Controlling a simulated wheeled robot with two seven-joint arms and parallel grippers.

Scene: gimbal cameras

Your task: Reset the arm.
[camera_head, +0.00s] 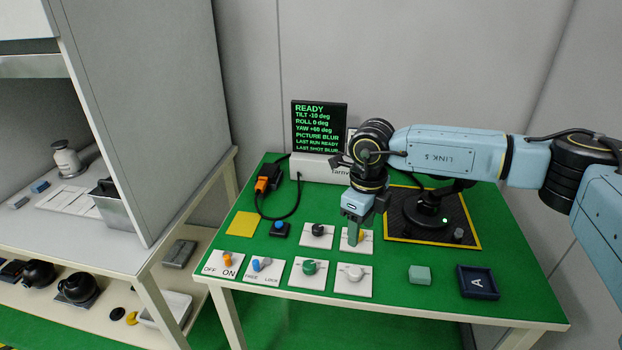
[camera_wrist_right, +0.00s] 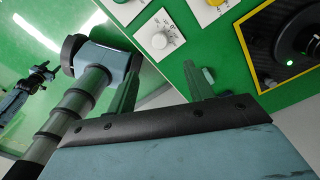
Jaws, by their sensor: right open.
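My right arm (camera_head: 440,150) comes in from the right over the green table, its light blue link level. My right gripper (camera_head: 357,225) points down above a white plate with a yellow knob (camera_head: 361,236) and partly covers it. In the wrist view my right gripper (camera_wrist_right: 160,85) has its two fingers wide apart, with nothing between them. My left gripper does not show in the head view.
A screen (camera_head: 319,127) reads READY, TILT -10, ROLL 0, YAW +60, PICTURE BLUR. A black round base (camera_head: 427,212) stands on a yellow-edged mat (camera_head: 465,225). Several knob plates, a green block (camera_head: 420,274) and a dark tray marked A (camera_head: 493,293) lie in front. A shelf (camera_head: 70,230) stands left.

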